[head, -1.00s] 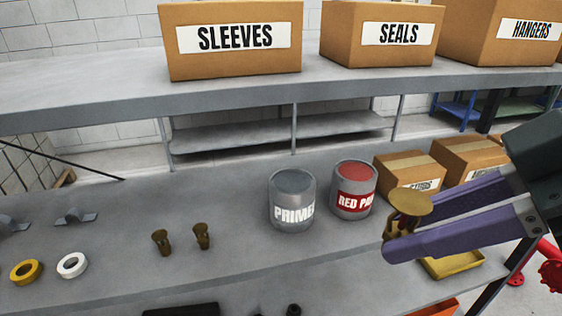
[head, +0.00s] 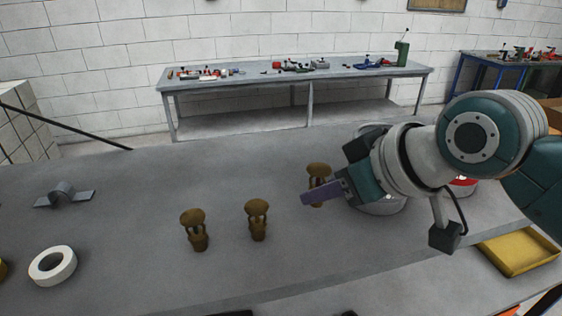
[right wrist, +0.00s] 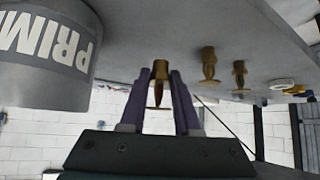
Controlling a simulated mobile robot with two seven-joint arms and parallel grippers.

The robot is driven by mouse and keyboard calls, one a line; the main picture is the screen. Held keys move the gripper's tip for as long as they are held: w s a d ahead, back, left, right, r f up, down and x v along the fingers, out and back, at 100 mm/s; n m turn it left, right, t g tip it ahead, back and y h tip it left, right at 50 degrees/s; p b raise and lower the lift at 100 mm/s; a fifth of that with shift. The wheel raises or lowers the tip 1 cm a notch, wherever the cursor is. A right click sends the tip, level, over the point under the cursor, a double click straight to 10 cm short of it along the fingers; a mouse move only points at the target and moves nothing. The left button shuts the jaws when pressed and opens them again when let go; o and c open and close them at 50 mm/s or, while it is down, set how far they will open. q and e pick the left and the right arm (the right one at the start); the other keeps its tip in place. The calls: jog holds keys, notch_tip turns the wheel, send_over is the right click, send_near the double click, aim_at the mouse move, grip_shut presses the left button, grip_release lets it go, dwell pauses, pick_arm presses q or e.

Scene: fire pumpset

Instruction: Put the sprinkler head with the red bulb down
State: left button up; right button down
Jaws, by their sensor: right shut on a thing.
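My right gripper (head: 312,197) is shut on a brass sprinkler head (head: 318,171), low over the grey bench in front of the paint cans. The head is upright between the purple fingers; in the right wrist view it shows between the fingertips (right wrist: 160,85), its base close to the bench surface. I cannot tell whether it touches. Two similar brass sprinkler heads stand upright to its left, the nearer one (head: 257,219) and the farther one (head: 194,229). No bulb colour can be made out. My left gripper is not in view.
The primer can (right wrist: 48,55) stands close beside my right gripper, mostly hidden by my arm in the head view. A white tape roll (head: 52,265) and a grey bracket (head: 64,194) lie at the left. A yellow tray (head: 519,253) is at the right.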

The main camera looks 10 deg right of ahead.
jog(key=shift+f, duration=2.25)
jog(key=shift+f, duration=0.1)
jog(key=c, duration=0.6)
grip_release()
jog(key=shift+s+d+r, duration=0.2)
jog(key=shift+s+r, duration=0.1)
jog(key=shift+r, duration=0.2)
jog(key=v, duration=1)
jog(key=s+f+m+g+h, duration=0.1)
jog(key=s, duration=0.5)
jog(key=s+d+f+m+g+h, duration=0.1)
jog(key=s+f+g, duration=0.1)
jog(key=s, duration=0.4)
jog(key=s+f+m+g+h, duration=0.1)
jog(key=s+f, duration=0.1)
jog(key=s, duration=0.4)
jog(key=shift+s+d+f+g+p, duration=0.2)
jog(key=shift+s+d+g+p, duration=0.05)
jog(key=shift+d+g+p, duration=0.1)
